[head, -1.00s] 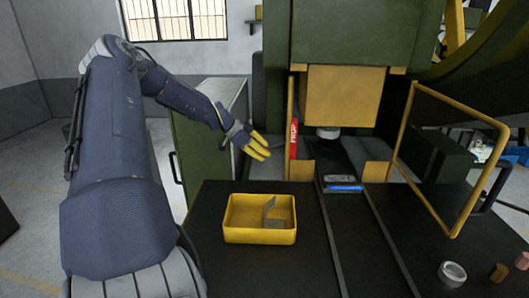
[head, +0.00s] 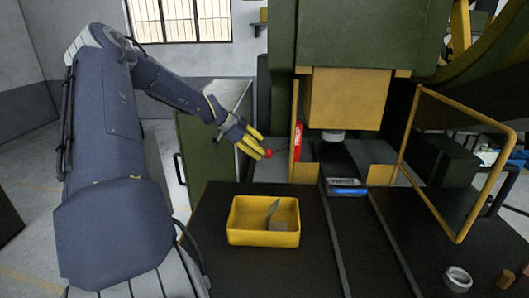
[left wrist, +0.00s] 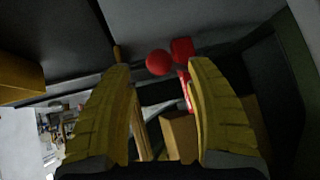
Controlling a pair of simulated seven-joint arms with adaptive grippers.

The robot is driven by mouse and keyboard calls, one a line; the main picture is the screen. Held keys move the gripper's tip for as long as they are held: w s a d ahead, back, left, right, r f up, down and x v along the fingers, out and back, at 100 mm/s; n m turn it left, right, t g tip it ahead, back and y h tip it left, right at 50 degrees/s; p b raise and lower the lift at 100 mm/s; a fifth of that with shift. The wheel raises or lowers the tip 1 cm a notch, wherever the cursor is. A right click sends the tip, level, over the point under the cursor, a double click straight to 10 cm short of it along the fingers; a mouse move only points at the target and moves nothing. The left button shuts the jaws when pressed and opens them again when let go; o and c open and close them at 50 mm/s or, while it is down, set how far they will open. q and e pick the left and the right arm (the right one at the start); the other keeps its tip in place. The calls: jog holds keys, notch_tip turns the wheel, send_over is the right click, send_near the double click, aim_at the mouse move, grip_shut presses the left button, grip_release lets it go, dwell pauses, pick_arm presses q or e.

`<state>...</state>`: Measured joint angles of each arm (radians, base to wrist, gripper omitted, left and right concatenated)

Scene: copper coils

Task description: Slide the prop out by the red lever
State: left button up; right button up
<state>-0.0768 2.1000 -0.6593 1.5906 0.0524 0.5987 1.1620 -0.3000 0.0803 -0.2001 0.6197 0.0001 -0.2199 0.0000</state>
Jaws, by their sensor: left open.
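The red lever's round knob (head: 268,154) shows just at the fingertips of my left gripper (head: 259,147), left of the press opening. In the left wrist view the red ball (left wrist: 159,62) lies between and slightly beyond the tips of the open yellow fingers (left wrist: 160,68), with a red block (left wrist: 182,49) beside it. I cannot tell whether the fingers touch the knob. A red lettered strip (head: 299,141) is on the yellow upright at the press's left side; its text is too small to read. I cannot make out the prop for sure. My right gripper is not seen.
A yellow tray (head: 236,238) with grey pieces stands on the dark table. Two rails run forward from the press (head: 345,98), with a blue-edged piece (head: 348,191) between them. A yellow-framed guard (head: 458,238) stands open at right, near a metal ring (head: 457,278).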

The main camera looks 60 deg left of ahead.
pick_arm(q)
jog(key=v, duration=0.7)
jog(key=shift+s+r, duration=0.1)
jog(key=shift+s, duration=0.05)
jog(key=shift+a, duration=0.1)
